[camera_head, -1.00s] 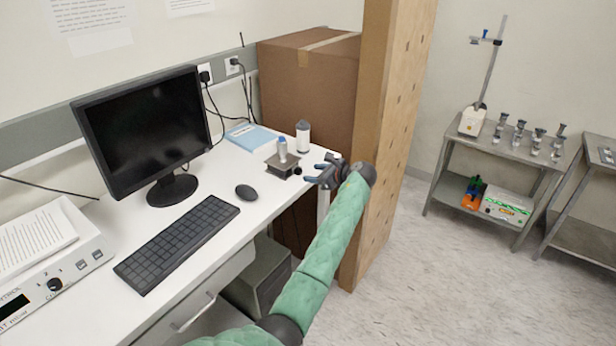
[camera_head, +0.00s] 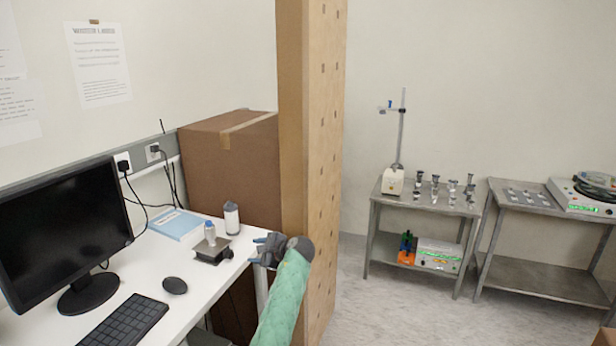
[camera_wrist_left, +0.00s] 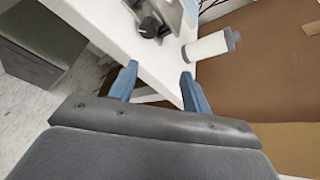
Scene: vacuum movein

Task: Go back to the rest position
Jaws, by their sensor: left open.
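My left gripper (camera_head: 264,247) is at the right edge of the white desk (camera_head: 160,262), close to the cardboard box. In the left wrist view my left gripper (camera_wrist_left: 158,82) has its two blue fingers spread apart with nothing between them. Beyond the fingers are the desk edge, a small grey device with a black knob (camera_wrist_left: 150,27) and a white bottle with a grey cap (camera_wrist_left: 208,46). In the head view the device (camera_head: 212,252) and the bottle (camera_head: 231,218) stand on the desk left of the gripper, apart from it. My right gripper is not in view.
A monitor (camera_head: 62,225), keyboard (camera_head: 125,322), mouse (camera_head: 175,286) and blue book (camera_head: 177,224) are on the desk. A cardboard box (camera_head: 232,165) and a tall brown panel (camera_head: 318,130) stand beside my arm. Metal carts (camera_head: 425,205) with lab items stand right, with open floor before them.

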